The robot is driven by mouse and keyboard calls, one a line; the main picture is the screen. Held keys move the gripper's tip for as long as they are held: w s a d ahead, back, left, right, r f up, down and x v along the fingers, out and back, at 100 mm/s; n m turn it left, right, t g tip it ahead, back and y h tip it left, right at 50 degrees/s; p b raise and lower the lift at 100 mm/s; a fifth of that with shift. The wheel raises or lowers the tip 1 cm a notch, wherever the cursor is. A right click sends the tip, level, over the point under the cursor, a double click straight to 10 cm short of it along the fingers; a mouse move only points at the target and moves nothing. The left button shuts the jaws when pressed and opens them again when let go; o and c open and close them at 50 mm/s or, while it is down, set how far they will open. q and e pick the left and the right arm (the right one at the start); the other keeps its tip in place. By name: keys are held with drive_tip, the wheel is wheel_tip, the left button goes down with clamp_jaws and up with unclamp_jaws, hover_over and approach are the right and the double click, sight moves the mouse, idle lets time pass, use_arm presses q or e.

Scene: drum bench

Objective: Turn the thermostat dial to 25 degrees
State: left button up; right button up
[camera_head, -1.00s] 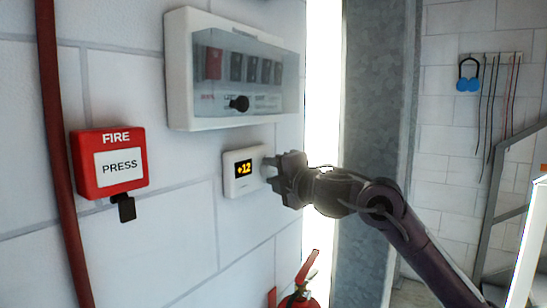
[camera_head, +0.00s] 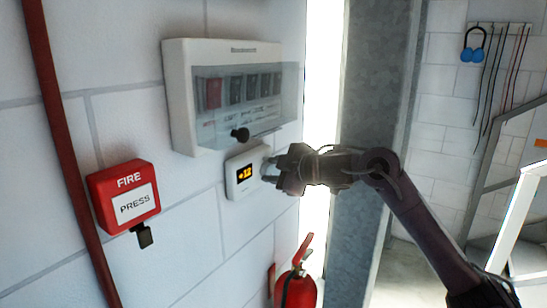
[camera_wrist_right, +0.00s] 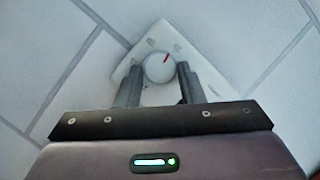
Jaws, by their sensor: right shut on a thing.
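The white thermostat (camera_head: 233,189) is on the wall, and its small screen reads "+12" in yellow. Its round white dial (camera_wrist_right: 157,67) with a red mark shows in the right wrist view. The red mark points to the upper right there. My right gripper (camera_head: 268,171) is at the dial's side of the thermostat, its two fingers (camera_wrist_right: 158,82) on either side of the dial and shut on it. The gripper hides the dial in the head view. My left gripper is not in view.
A red fire call box (camera_head: 113,183) is to the left. A fire extinguisher (camera_head: 297,292) stands below. A grey column (camera_head: 372,90) is to the right.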

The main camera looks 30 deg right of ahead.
drive_tip(key=shift+d+m+g+y+p, duration=0.15)
drive_tip(key=shift+m+g+y+p, duration=0.25)
drive_tip(key=shift+m+p, duration=0.55)
drive_tip(key=o, duration=0.7)
